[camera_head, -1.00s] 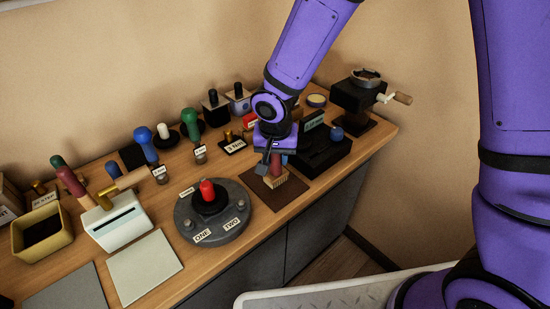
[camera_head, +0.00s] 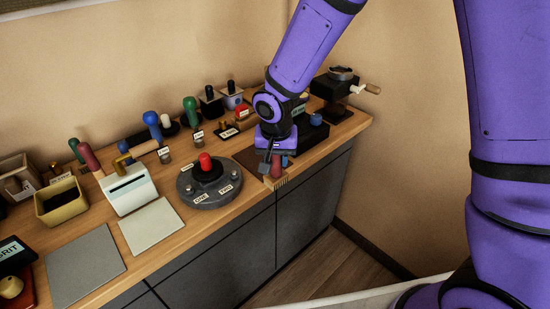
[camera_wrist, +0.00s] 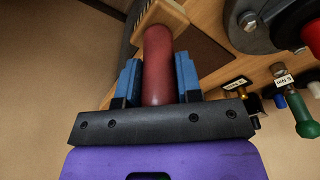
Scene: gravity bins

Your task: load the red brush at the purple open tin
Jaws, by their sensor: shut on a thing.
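The red brush has a red handle and a pale wooden, bristled head. Its handle (camera_wrist: 158,65) stands between the blue fingers of my gripper (camera_wrist: 158,82) in the wrist view. In the head view my gripper (camera_head: 274,160) holds the brush (camera_head: 280,182) head down at the counter's front edge. Whether the head touches the counter is unclear. A small purple container (camera_head: 232,101) with a black knob above it stands at the back of the counter, left of my arm. I cannot tell whether it is the purple open tin; its opening is not visible.
A round grey base with a red knob (camera_head: 205,162) stands left of the brush. A brown mat (camera_head: 246,158) lies beside the brush. A black grinder with a crank (camera_head: 339,90) stands at the right end. Stamps and labelled items crowd the back; a yellow bin (camera_head: 62,208) is left.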

